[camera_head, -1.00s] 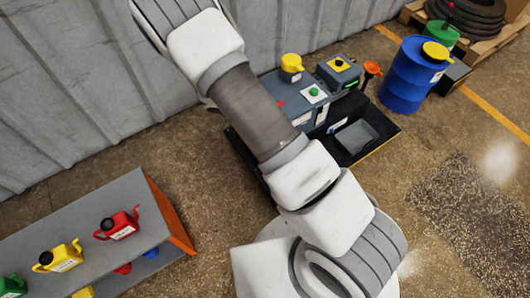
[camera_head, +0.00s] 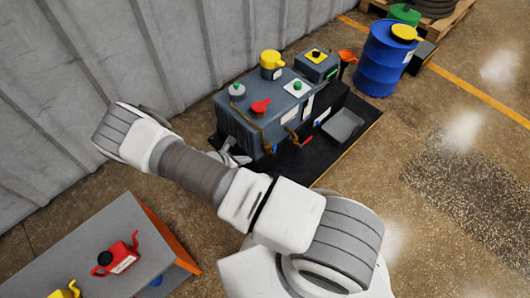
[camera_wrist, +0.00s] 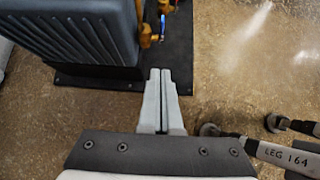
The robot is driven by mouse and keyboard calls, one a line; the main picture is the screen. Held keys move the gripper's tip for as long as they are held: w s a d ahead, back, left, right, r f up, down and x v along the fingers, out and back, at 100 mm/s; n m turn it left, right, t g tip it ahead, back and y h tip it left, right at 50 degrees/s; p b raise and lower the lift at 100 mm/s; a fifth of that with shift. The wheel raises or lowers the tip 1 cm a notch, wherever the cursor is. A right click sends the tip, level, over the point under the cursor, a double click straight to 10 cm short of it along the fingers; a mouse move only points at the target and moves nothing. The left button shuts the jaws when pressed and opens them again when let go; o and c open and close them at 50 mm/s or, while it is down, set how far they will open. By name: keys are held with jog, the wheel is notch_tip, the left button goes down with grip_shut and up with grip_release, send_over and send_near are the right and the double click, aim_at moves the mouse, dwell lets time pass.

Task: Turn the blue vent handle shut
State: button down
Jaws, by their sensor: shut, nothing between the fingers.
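The blue vent handle (camera_wrist: 163,27) is a small blue lever beside a brass valve (camera_wrist: 146,36) on the side of the grey furnace unit (camera_wrist: 75,25), at the top of the wrist view. In the head view a small blue part (camera_head: 274,148) shows low on the near side of the grey unit (camera_head: 240,122). My gripper (camera_wrist: 160,72) is shut and empty, its fingertips below the blue handle in the wrist picture and apart from it. In the head view my gripper (camera_head: 238,156) is beside the unit's near left corner, partly hidden by my arm.
A red-handled lever (camera_head: 307,140) sits right of the blue part. The unit stands on a black base (camera_head: 312,165). A grey bench (camera_head: 95,245) with a red can (camera_head: 118,258) is at lower left. A blue drum (camera_head: 385,60) stands behind right. The right floor is clear.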

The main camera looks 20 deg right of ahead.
jog(key=shift+f, duration=0.1)
jog(key=b, duration=0.5)
send_near(274, 151)
jog(key=x, duration=0.5)
jog(key=shift+w+f, duration=0.15)
jog(key=shift+f, duration=0.2)
